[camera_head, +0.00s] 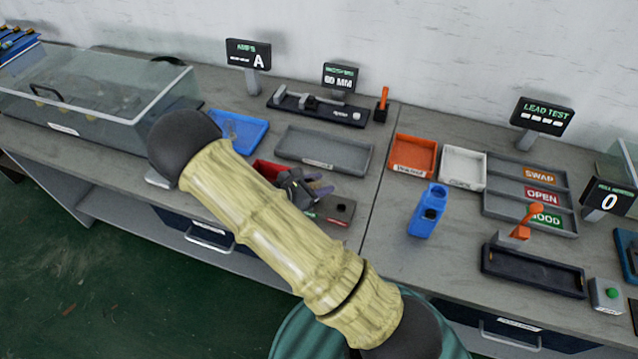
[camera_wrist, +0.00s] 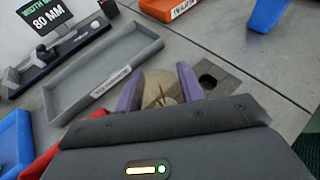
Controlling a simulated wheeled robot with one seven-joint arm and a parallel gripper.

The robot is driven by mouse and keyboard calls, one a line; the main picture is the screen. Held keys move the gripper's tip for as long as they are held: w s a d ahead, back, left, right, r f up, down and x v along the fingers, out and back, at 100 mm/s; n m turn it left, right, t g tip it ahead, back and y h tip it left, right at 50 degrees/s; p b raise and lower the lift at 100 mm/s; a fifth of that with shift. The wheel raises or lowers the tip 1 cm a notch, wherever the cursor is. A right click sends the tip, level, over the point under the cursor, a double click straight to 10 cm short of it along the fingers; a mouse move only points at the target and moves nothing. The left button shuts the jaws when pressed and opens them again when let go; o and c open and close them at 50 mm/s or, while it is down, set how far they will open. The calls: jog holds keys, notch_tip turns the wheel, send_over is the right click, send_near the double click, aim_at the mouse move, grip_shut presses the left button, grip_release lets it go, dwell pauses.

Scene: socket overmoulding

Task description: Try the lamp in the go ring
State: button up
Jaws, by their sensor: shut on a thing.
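My gripper (camera_wrist: 160,84) has its two purple fingers on either side of a round tan piece (camera_wrist: 157,92) with dark lines on top, which I take to be the lamp. In the head view my gripper (camera_head: 312,190) hides the lamp. A grey gauge block (camera_head: 342,208) lies just under and to the right of the fingers, with one dark open hole and a red mark on its front. A green mark shows at its left end. The go ring itself is hidden by my gripper and the lamp. I cannot tell whether the lamp is inside it or above it.
A long grey tray (camera_head: 325,150) lies behind the gripper, a blue tray (camera_head: 240,130) and a partly hidden red tray (camera_head: 266,168) to its left. An orange tray (camera_head: 413,155), a white tray (camera_head: 463,167) and a blue holder (camera_head: 428,212) stand right. Bench between block and holder is clear.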

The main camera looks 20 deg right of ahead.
jog(key=shift+r, duration=0.1)
jog(key=shift+r+p, duration=2.4)
jog(key=shift+r, duration=0.6)
jog(key=shift+f, duration=0.1)
